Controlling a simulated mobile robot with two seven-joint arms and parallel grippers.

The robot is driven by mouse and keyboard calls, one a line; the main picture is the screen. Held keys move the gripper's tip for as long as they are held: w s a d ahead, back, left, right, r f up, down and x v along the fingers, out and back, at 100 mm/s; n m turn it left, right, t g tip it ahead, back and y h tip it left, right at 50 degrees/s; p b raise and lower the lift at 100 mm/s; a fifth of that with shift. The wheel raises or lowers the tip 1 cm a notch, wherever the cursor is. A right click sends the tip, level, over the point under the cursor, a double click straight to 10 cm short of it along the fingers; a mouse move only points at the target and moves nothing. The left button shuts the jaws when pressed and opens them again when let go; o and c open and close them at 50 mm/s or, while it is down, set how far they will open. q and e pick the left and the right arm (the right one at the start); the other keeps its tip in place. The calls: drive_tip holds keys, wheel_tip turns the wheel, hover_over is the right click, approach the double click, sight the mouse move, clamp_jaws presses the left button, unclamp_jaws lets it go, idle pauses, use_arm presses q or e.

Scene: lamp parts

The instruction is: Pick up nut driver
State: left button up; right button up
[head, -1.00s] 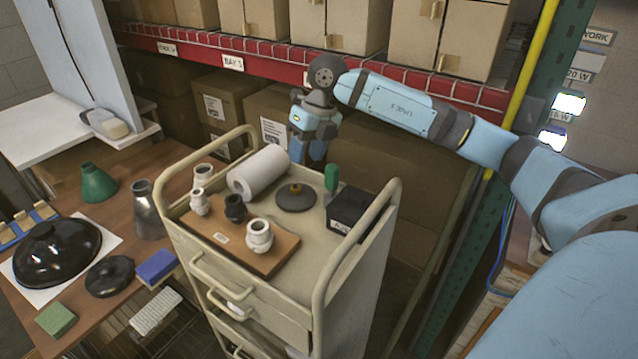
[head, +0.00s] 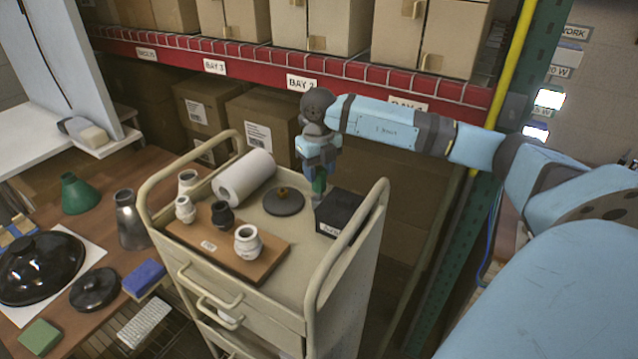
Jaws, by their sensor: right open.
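The green handle (head: 320,184) of what looks like the nut driver stands upright near the far right corner of the cart top, beside a black box. My right gripper (head: 318,188) points down at the handle and is open. Its fingers overlap the handle in the head view, and they hide part of it. I cannot tell whether they touch it. The lower end of the tool is hidden. My left gripper is not in view.
The cart (head: 281,302) has raised rails at both ends. On it are the black box (head: 341,211), a dark disc (head: 284,202), a white roll (head: 243,178) and a brown board (head: 222,250) with several fittings. Boxes and a red shelf beam stand behind.

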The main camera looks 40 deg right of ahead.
sight(319, 180)
wheel_tip(319, 180, down, 4)
drive_tip(key=shift+w+r, duration=0.1)
drive_tip(key=shift+r, duration=0.1)
drive_tip(key=c, duration=0.6)
